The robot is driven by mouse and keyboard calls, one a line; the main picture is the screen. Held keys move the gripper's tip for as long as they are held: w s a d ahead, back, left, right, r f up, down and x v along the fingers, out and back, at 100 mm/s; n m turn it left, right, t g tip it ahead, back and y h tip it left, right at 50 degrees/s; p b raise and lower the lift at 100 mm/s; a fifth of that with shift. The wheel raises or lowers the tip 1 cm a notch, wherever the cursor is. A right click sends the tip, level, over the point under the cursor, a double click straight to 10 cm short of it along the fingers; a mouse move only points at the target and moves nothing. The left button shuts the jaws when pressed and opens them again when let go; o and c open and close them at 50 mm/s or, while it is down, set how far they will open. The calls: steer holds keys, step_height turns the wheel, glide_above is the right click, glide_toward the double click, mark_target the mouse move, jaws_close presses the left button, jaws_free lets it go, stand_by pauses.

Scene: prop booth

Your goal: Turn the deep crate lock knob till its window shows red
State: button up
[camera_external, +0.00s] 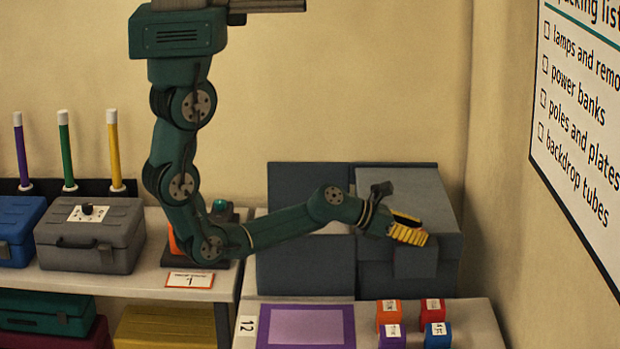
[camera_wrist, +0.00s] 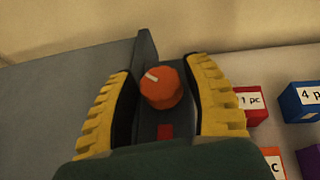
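The deep crate (camera_external: 408,192) is a blue-grey box at the back right of the bench. Its orange lock knob (camera_wrist: 160,87) shows in the wrist view, with a white pointer line aimed to the upper left. Below the knob, a small window (camera_wrist: 165,131) in the dark lock panel shows red; its lower part is hidden by my gripper. My gripper (camera_external: 408,231) is at the crate's front right, its yellow fingers apart. In the wrist view my gripper (camera_wrist: 163,100) has one finger on each side of the knob, with narrow gaps. The knob is hidden in the external view.
Another blue-grey crate (camera_external: 305,268) stands directly left. Several small labelled cubes (camera_external: 433,335) and a purple mat (camera_external: 348,328) lie in front. A grey toolbox (camera_external: 115,255) sits on the left bench. A wall and a packing-list board (camera_external: 575,120) are at the right.

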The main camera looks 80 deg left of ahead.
steer(key=c, duration=0.8)
steer(key=shift+a+m+h, duration=0.1)
steer(key=shift+m+h, duration=0.9)
steer(key=shift+h, duration=0.1)
steer(key=m+g+h, duration=0.1)
steer(key=m+h, duration=0.1)
steer(key=shift+h, duration=0.4)
steer(key=m+g+h, duration=0.2)
steer(key=m+h, duration=0.2)
steer(key=shift+m, duration=0.3)
steer(key=shift+f+g+h, duration=0.1)
steer(key=shift+g+h, duration=0.2)
steer(key=shift+g, duration=0.1)
steer(key=o, duration=1.2)
